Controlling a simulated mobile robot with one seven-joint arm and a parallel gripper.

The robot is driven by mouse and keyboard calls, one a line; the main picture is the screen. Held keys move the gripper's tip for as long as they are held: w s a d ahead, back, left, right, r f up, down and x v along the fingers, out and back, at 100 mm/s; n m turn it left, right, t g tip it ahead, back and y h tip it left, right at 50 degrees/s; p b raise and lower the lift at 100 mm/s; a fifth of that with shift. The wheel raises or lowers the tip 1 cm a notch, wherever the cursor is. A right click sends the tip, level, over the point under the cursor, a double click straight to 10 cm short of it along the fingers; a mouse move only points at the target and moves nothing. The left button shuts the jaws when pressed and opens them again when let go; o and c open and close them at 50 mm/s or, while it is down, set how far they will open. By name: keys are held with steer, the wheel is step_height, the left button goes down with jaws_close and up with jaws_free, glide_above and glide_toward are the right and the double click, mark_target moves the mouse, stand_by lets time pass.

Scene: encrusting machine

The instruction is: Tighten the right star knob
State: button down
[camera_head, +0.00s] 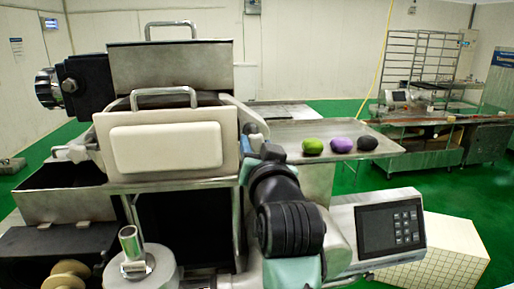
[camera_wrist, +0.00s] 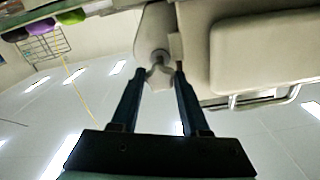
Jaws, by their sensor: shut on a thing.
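A metal tray (camera_head: 283,154) to the right of the block holds a green, a purple and a dark ball. A control panel (camera_head: 391,229) with a keypad stands at the lower right. An upright metal tube (camera_head: 131,243) is at the lower left.

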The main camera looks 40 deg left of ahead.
steer(key=n+b, duration=0.2)
steer(key=shift+f+n+b, duration=0.25)
steer(key=shift+n+b, duration=0.05)
steer(key=shift+b, duration=0.1)
steer(key=n+b, duration=0.4)
steer(key=n, duration=0.1)
steer(key=n+b, duration=0.3)
steer(key=n, duration=0.1)
steer(key=shift+r+n, duration=0.1)
steer(key=shift+n, duration=0.3)
steer(key=shift+r+n+b, duration=0.1)
steer(key=shift+n+b, duration=0.85)
steer(key=shift+n, duration=1.05)
steer(key=shift+c, duration=2)
jaws_free()
